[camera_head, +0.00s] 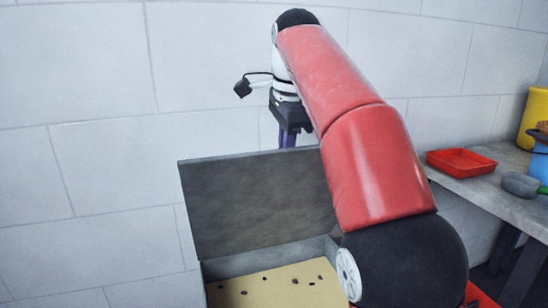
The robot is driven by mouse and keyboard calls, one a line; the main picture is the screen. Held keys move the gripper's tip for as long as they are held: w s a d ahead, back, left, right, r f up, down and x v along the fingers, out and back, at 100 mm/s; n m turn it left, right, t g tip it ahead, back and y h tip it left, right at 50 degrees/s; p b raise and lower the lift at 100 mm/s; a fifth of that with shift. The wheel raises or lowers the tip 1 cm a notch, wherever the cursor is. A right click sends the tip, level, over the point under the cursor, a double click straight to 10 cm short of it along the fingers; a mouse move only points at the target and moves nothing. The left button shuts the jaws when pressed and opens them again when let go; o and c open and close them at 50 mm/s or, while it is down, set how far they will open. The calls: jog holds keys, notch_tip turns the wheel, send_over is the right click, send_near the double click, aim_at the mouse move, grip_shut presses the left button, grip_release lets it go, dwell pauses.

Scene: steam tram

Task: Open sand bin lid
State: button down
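The sand bin (220,268) is at the bottom middle of the head view, with pale sand (262,284) and several small dark bits inside. Its dark grey lid (245,210) stands raised and steeply tilted at the bin's back edge, so the bin is open. My gripper (288,139) is above the lid's top edge, pointing down, and seems to be behind it. Only a purple-blue finger part shows; the fingertips are hidden by the lid. Whether it touches the lid or is open or shut cannot be seen. My red arm hides the bin's right side.
A pale block wall (90,120) stands close behind. At right, a grey bench (500,195) carries a red tray (461,162), a grey pan (520,184), a blue container (541,165) and a yellow container (536,118). The area left of the bin looks clear.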

jog(key=shift+w+a+f, duration=0.2)
jog(key=shift+w, duration=0.35)
jog(key=c, duration=1.7)
grip_release()
jog(key=shift+w+a+f, duration=0.1)
jog(key=shift+w, duration=0.05)
jog(key=shift+o, duration=1)
jog(key=shift+r, duration=0.3)
jog(key=shift+s, duration=0.2)
